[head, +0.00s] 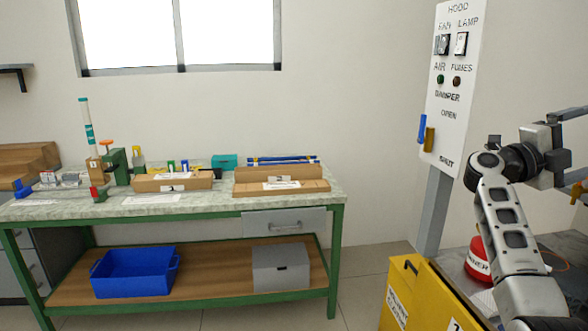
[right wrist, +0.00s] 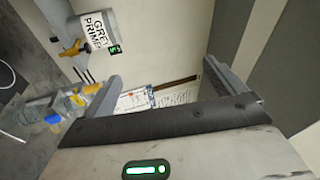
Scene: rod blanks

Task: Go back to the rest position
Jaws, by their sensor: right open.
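My right arm comes up at the right of the head view, with its hand near the right edge by the hood panel. My right gripper (right wrist: 162,88) shows in the right wrist view with its two fingers wide apart and nothing held between them. Papers (right wrist: 155,97) show beyond the gap, at a depth I cannot tell. In the head view the right gripper (head: 572,140) is partly cut off by the frame edge. My left gripper is in neither view.
The hood panel (head: 455,75) stands on a grey post close to my right arm. A yellow cabinet (head: 405,295) and a red container (head: 478,262) are below. A green-framed bench (head: 225,205) with trays and a blue bin (head: 135,275) stands left. A grey primer container (right wrist: 97,30) shows in the wrist view.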

